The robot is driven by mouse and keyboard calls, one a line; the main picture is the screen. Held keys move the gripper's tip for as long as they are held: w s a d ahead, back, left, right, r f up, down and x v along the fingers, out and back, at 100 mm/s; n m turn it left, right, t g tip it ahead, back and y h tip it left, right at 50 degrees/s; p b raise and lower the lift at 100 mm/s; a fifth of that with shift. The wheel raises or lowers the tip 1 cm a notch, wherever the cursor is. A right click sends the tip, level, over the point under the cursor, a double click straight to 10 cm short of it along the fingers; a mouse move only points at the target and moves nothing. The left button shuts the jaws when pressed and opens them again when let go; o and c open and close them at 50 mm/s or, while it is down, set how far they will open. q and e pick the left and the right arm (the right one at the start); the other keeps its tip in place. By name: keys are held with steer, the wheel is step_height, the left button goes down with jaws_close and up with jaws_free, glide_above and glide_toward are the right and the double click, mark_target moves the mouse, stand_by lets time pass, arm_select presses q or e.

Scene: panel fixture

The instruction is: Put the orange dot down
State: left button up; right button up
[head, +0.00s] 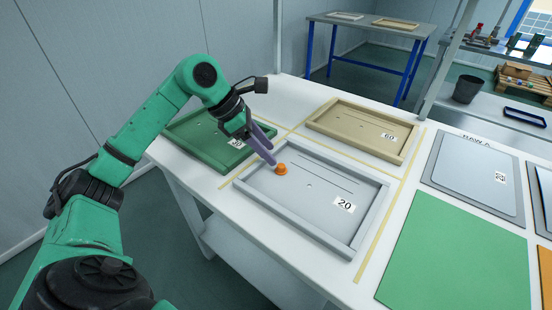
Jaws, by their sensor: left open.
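The orange dot (282,169) is a small round orange piece. It sits in the left part of the grey panel tray (364,225) marked 20, on the tray's floor. My left gripper (272,160) has purple-grey fingers that reach down from the upper left to just beside the dot. The gripper is open. The picture is too small to tell whether a finger touches the dot. My right gripper is not in view.
A green tray (188,138) lies to the left and a beige tray (345,120) marked 60 lies behind. Yellow tape lines (384,226) divide the white table. A green sheet (455,258) and grey panels (460,170) lie to the right.

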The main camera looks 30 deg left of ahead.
arm_select(q)
steer(key=v, duration=0.7)
steer(key=shift+r, duration=0.1)
